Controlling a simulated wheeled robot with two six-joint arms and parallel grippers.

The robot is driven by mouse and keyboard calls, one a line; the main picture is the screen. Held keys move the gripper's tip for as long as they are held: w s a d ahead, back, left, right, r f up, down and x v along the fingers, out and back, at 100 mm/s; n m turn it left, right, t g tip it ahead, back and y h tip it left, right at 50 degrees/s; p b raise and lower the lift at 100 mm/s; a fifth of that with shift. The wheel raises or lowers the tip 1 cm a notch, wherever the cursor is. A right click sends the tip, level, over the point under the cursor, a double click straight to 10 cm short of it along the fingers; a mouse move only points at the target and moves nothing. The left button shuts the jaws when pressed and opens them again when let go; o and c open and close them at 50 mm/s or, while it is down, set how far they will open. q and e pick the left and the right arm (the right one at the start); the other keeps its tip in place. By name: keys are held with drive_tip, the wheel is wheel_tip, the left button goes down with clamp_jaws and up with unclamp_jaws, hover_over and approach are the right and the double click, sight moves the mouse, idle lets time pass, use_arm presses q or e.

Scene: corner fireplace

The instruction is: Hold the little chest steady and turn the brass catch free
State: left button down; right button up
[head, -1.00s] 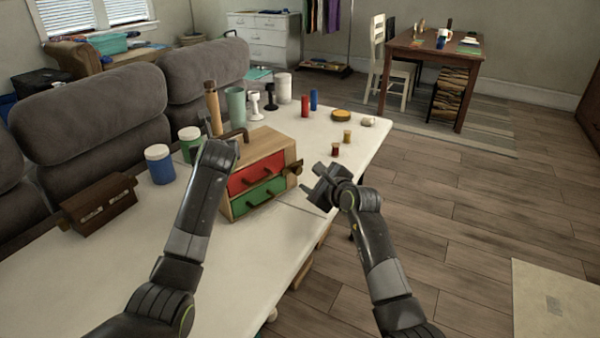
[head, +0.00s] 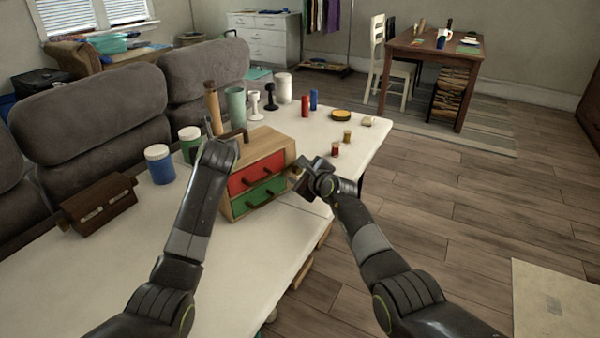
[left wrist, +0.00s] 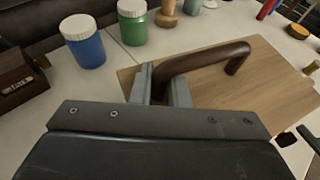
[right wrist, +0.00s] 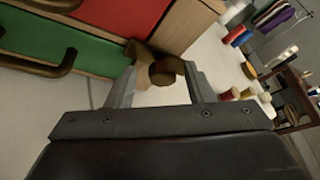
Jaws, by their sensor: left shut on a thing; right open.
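The little wooden chest (head: 272,143) stands on the white table, with a red drawer (head: 256,174) above a green drawer (head: 260,196). Its dark arched handle (left wrist: 208,54) is on top. My left gripper (left wrist: 157,80) is shut on one end of that handle. The brass catch (right wrist: 166,70) is at the chest's side, beside the drawer fronts. My right gripper (right wrist: 160,82) is open, with one finger on each side of the catch's knob; whether they touch it I cannot tell. In the head view my right gripper (head: 306,168) largely hides the catch.
A dark brown box (head: 97,205) and a blue jar (head: 160,167) stand left of the chest. A green jar (head: 190,143) and several cups and rods are behind it. The table front-left is clear.

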drive_tip(key=shift+w, duration=0.1)
drive_tip(key=c, duration=1)
drive_tip(key=shift+m, duration=0.3)
drive_tip(key=m+g+y, duration=0.1)
drive_tip(key=m, duration=0.1)
drive_tip(key=shift+w+m+g, duration=0.1)
drive_tip(key=shift+m+g, duration=0.2)
drive_tip(key=shift+g, duration=0.1)
drive_tip(key=shift+m+g+y, duration=0.7)
drive_tip(key=shift+m+y, duration=0.2)
drive_tip(key=shift+m, duration=0.6)
drive_tip(key=shift+r, duration=0.1)
